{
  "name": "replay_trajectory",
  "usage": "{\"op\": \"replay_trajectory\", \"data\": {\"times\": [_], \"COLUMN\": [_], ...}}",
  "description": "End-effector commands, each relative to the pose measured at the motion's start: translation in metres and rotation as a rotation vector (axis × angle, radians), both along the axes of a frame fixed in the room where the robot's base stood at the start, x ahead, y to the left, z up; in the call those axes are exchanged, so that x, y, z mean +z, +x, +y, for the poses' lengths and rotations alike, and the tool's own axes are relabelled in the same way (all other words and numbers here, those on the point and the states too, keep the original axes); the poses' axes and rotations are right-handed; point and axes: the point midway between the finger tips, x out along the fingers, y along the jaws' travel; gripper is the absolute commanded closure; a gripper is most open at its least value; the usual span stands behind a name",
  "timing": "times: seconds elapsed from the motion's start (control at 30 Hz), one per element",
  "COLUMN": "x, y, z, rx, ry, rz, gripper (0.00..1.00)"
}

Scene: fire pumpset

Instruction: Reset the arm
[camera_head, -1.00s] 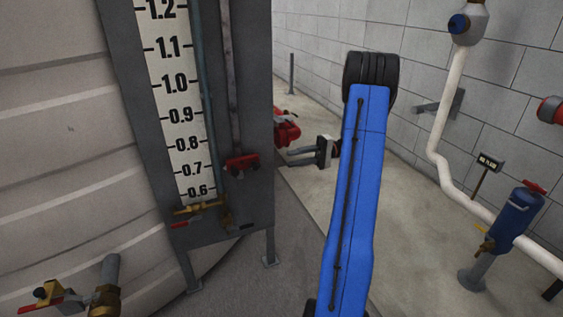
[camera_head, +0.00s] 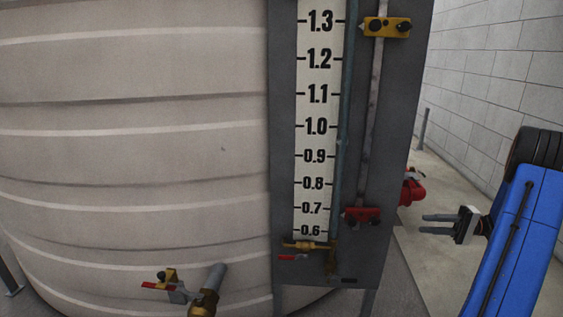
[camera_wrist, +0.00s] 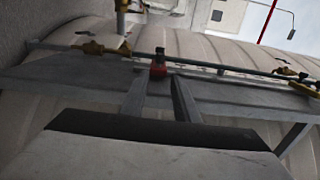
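My gripper (camera_head: 424,224) is at the right of the head view, left of my blue arm, with its fingers pointing left. Its two grey fingers are parallel with a gap between them, open and empty. In the wrist view the fingers of my gripper (camera_wrist: 158,88) are spread, and a red clamp (camera_wrist: 158,68) shows beyond them. That view also shows a grey panel edge and pipework. No contact between the fingers and anything is visible.
A big ribbed tank (camera_head: 140,150) fills the left. A grey panel with a numbered level scale (camera_head: 316,125), a yellow clamp (camera_head: 387,27) and a red clamp (camera_head: 362,215) stands before it. A valve pipe (camera_head: 207,290) juts out below. A block wall (camera_head: 490,80) is behind.

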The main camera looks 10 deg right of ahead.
Motion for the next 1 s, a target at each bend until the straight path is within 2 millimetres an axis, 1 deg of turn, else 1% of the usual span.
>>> {"op": "replay_trajectory", "data": {"times": [0.07, 0.17, 0.27, 0.3, 0.47, 0.6, 0.7, 0.9, 1.0], "x": [0.004, 0.013, 0.024, 0.029, 0.043, 0.052, 0.057, 0.065, 0.067], "y": [0.001, 0.002, 0.001, -0.001, -0.011, -0.024, -0.036, -0.065, -0.080], "z": [0.009, 0.031, 0.063, 0.077, 0.129, 0.170, 0.196, 0.243, 0.262], "rx": [0.014, 0.046, 0.091, 0.108, 0.173, 0.217, 0.240, 0.272, 0.278], "ry": [-0.016, -0.059, -0.127, -0.157, -0.284, -0.399, -0.485, -0.660, -0.746], "rz": [0.011, 0.043, 0.091, 0.113, 0.188, 0.242, 0.272, 0.316, 0.330], "gripper": [0.72, 0.72, 0.72, 0.72, 0.72, 0.72, 0.72, 0.72, 0.72]}}
